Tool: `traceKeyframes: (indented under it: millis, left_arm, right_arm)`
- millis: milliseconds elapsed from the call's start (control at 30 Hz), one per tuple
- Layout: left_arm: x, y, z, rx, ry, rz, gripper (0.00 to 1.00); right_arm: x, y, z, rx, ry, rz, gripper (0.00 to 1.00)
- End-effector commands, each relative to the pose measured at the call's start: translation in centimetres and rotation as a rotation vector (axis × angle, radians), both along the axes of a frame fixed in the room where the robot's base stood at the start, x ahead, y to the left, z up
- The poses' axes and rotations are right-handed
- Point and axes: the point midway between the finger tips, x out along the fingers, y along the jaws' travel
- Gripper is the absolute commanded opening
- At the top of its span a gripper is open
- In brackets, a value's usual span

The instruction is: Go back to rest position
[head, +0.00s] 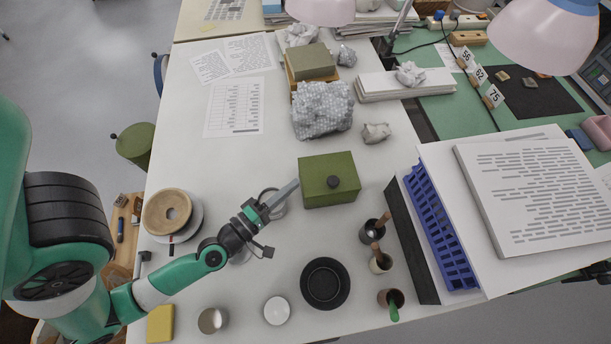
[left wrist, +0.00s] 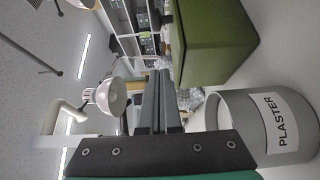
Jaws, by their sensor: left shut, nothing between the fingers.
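My left gripper (head: 284,193) is shut and empty, held above the white table (head: 245,150) with its tips just left of a green lidded box (head: 315,188). In the left wrist view, its two dark fingers (left wrist: 160,95) lie together. The green box (left wrist: 215,40) shows beside them at the upper right. A grey container labelled PLASTER (left wrist: 260,125) stands at the right of the left wrist view; in the head view it (head: 273,200) is partly hidden by the gripper. My right gripper is in neither view.
A black round dish (head: 325,283), a small white dish (head: 277,310) and several tool cups stand near the front. A blue rack (head: 440,228) and a large printed board (head: 535,190) are at the right. Crumpled wrap (head: 322,108) lies farther back.

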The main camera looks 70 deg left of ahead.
Motion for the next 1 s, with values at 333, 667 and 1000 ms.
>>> traceKeyframes:
  millis: [333,667,1000]
  left_arm:
    - [-1.7,-0.7,0.1,0.000,-0.001,0.000,0.00]
    - [-0.7,-0.9,1.3,0.006,-0.028,-0.014,0.00]
    - [11.1,-3.4,22.9,0.178,-0.542,-0.129,0.00]
  right_arm:
    - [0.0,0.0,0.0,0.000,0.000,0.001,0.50]
    - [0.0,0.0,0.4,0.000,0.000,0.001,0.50]
    - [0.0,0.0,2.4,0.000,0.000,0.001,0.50]
